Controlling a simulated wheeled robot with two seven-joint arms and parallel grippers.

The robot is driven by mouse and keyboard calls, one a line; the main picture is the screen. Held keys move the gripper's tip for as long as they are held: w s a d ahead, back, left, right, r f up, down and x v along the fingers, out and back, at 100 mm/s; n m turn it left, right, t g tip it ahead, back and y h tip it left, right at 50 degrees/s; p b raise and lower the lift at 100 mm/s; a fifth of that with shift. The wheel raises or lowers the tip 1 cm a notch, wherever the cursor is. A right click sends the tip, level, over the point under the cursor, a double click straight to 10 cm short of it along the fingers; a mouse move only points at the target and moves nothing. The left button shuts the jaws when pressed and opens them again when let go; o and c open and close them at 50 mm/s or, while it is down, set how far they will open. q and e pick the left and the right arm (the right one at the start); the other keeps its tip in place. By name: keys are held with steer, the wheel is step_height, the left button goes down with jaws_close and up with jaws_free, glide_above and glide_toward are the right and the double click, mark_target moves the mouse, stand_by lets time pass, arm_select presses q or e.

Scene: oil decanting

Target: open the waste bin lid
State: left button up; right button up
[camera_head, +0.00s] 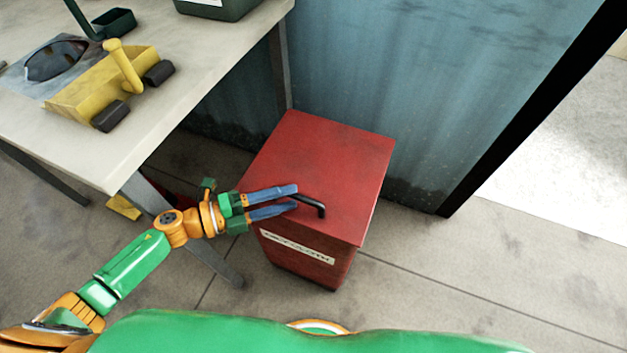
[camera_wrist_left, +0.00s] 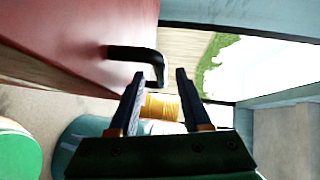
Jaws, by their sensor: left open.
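The red waste bin (camera_head: 330,150) stands on the floor in the head view, with its lid lying flat and closed on top. A black bar handle (camera_head: 321,209) is fixed near the lid's front edge. My left gripper (camera_head: 296,197) is open, with its two blue fingers at the left end of the handle. In the left wrist view the handle (camera_wrist_left: 135,52) stands out from the red surface (camera_wrist_left: 70,40), and its bent end shows in the gap between the fingertips (camera_wrist_left: 159,75). I cannot tell whether the fingers touch it. My right gripper is not in view.
A grey table (camera_head: 190,95) stands to the left of the bin and holds a yellow tray (camera_head: 95,88). A blue-grey wall (camera_head: 400,90) is close behind the bin. The concrete floor (camera_head: 470,290) to the right is clear.

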mark_target(311, 192)
arm_select(q)
steer(key=x, duration=0.5)
steer(key=shift+s+d+r, duration=0.1)
steer(key=shift+s+r, duration=0.05)
steer(key=shift+w+d, duration=0.25)
steer(key=shift+d, duration=0.15)
jaws_close()
stand_by(0.8)
